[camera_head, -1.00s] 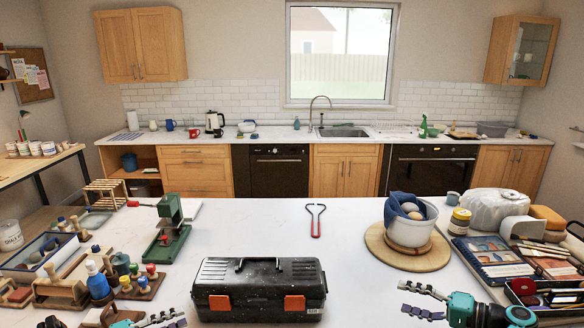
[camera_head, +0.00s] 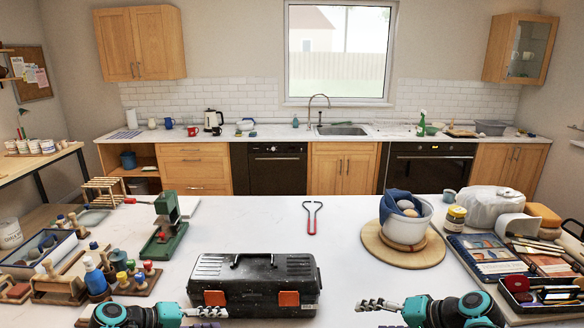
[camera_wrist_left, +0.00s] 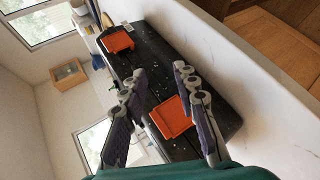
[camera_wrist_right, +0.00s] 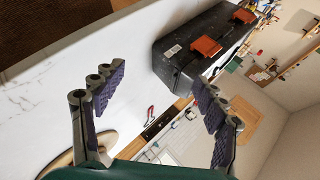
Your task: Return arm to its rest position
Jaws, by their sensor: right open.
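My left gripper (camera_head: 207,313) is low at the front, by the near left corner of a black toolbox (camera_head: 255,268) with orange latches. In the left wrist view its two fingers (camera_wrist_left: 158,112) are apart with nothing held between them, and the toolbox (camera_wrist_left: 172,68) lies beyond. My right gripper (camera_head: 378,305) is at the front, right of the toolbox and apart from it. In the right wrist view its fingers (camera_wrist_right: 158,112) are wide apart and empty, with the toolbox (camera_wrist_right: 205,50) beyond. The toolbox is closed, with its handle on top.
A red-handled loop tool (camera_head: 312,222) lies behind the toolbox. A white pot (camera_head: 408,226) with a blue cloth stands on a round wooden board (camera_head: 372,240) at right. Bottles and wooden holders crowd the left. The white countertop (camera_head: 345,270) is clear between.

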